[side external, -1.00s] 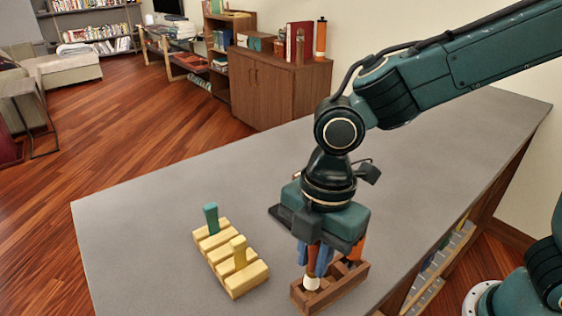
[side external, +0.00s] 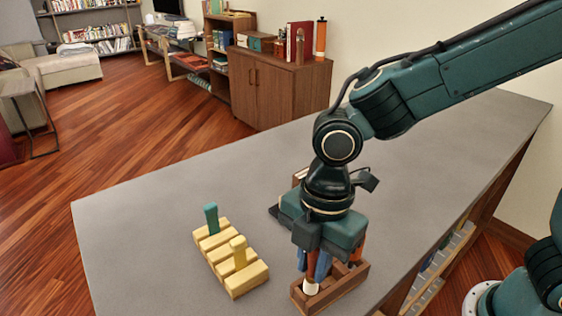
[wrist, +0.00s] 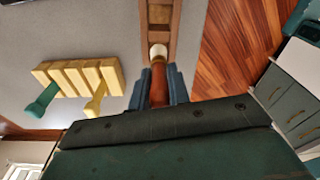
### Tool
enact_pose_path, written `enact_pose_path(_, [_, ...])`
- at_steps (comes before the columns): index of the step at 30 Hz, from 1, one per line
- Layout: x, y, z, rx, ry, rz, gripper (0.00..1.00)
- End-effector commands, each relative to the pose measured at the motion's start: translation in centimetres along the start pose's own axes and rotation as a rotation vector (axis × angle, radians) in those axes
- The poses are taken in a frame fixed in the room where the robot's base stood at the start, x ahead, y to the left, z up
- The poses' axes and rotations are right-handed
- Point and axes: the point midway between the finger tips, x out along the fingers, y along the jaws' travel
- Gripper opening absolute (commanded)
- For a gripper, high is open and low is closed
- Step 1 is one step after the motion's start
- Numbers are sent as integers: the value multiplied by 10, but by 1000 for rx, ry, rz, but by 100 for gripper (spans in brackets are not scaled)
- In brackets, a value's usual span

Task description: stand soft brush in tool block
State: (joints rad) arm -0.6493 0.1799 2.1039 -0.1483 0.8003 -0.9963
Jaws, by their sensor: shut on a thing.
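The soft brush, with a red-brown handle (wrist: 158,88) and a white lower end (side external: 311,287), hangs upright in my gripper (side external: 314,266). The blue fingers are shut on the handle; the grip also shows in the wrist view (wrist: 159,82). The brown wooden tool block (side external: 345,288) lies below, on the counter. The brush's white end is at the block's near left end, apparently within its opening; how deep it sits is hidden. An orange piece (side external: 360,250) shows behind my gripper above the block, mostly hidden.
A yellow slotted block (side external: 247,282) stands to the left on the grey counter (side external: 150,215), holding a teal peg (side external: 211,217) and a yellow peg (side external: 238,252). The counter between the two blocks is clear. A cabinet (side external: 275,90) stands beyond the counter.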

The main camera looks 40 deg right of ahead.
Motion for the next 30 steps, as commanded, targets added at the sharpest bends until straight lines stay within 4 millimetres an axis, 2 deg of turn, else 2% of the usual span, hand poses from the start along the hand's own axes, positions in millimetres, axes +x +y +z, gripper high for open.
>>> enact_pose_path(30, [22,0,2,-1,0,-1,0])
